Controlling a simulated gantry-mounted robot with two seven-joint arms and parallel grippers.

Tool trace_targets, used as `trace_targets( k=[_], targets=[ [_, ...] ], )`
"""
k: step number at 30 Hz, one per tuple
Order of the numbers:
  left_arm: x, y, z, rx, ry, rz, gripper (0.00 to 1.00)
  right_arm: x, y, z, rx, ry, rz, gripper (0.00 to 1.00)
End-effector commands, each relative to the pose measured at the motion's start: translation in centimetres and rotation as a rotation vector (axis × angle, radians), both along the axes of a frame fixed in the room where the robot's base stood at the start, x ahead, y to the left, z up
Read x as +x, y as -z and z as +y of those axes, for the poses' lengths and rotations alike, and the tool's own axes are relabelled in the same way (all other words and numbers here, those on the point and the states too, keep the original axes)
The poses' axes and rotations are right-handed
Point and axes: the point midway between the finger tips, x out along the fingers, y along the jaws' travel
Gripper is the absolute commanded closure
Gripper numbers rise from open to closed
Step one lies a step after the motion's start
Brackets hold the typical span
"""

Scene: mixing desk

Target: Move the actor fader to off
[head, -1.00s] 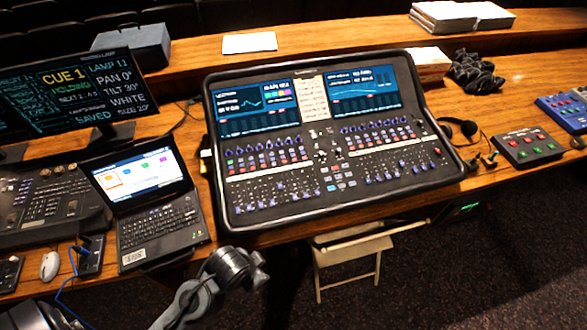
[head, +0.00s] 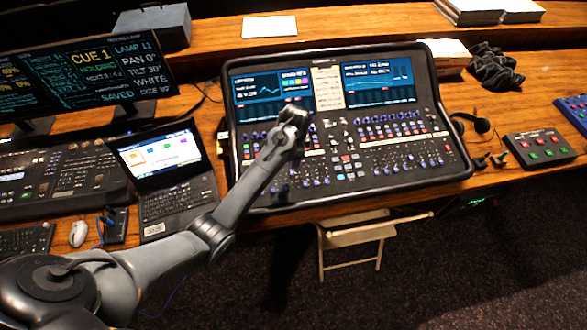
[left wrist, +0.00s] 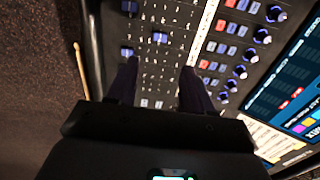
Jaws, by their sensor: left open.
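The mixing console (head: 232,172) stands on the wooden desk, with rows of blue-capped faders (head: 390,168) along its front half. My left gripper (head: 293,116) is over the left half of the console, and my arm hides part of the left fader bank. In the left wrist view my left gripper (left wrist: 160,80) is open and empty, its two dark fingers above the fader panel. A blue fader cap (left wrist: 160,38) lies beyond and between the fingertips; another (left wrist: 127,52) is near the left finger. The labels are too small to read, so I cannot tell which is the actor fader.
A laptop (head: 165,180), a keyboard desk (head: 60,180) and a monitor (head: 85,75) are left of the console. A headset (head: 482,124) and a button box (head: 540,150) are on its right. A folding chair (head: 350,230) stands in front. Blue knobs (left wrist: 240,72) border the faders.

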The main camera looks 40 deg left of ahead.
Motion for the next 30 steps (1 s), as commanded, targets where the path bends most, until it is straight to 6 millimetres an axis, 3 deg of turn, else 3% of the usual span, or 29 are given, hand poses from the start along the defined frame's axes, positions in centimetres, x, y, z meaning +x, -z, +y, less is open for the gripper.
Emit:
trace_targets(
  k=[18, 30],
  targets=[
    [0.6, 8.7, 0.6, -0.002, 0.0, 0.003, 0.49, 0.0, 0.2, 0.0, 0.0, 0.0, -0.001, 0.57],
    [0.7, 10.2, 0.8, -0.001, 0.001, -0.001, 0.49, 0.0, 0.3, 0.2, 0.007, 0.004, -0.001, 0.57]
  ],
)
